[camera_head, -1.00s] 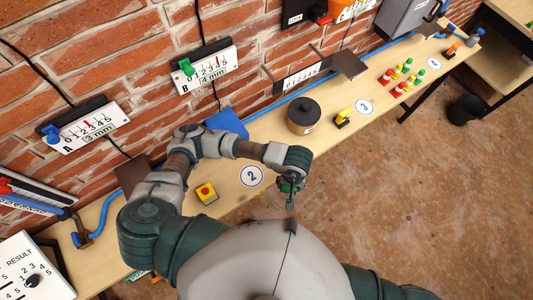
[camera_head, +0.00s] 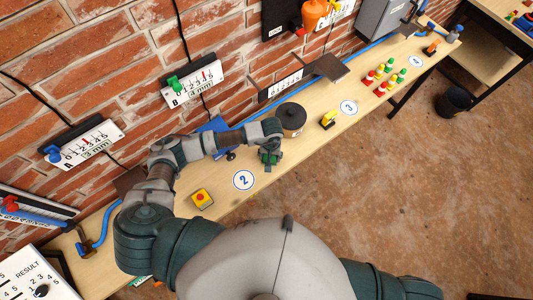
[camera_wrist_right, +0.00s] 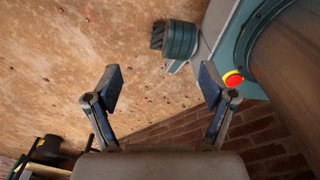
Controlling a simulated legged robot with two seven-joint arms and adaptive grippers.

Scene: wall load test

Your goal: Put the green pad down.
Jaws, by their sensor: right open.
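My left arm reaches over the bench, and its gripper (camera_head: 269,160) is small and low over the bench, right of the round 2 label. Dark green shows at that gripper; I cannot tell whether this is the green pad or part of the gripper, nor whether its jaws are open. No separate green pad can be made out clearly. My right gripper (camera_wrist_right: 160,82) shows in the right wrist view with its two fingers wide apart and nothing between them. It is outside the head view.
The wooden bench (camera_head: 220,207) runs along the brick wall. A dark round canister (camera_head: 291,120) stands just beyond the left gripper. A yellow button box (camera_head: 202,199), a yellow object (camera_head: 328,119) and several coloured pegs (camera_head: 383,78) stand on it.

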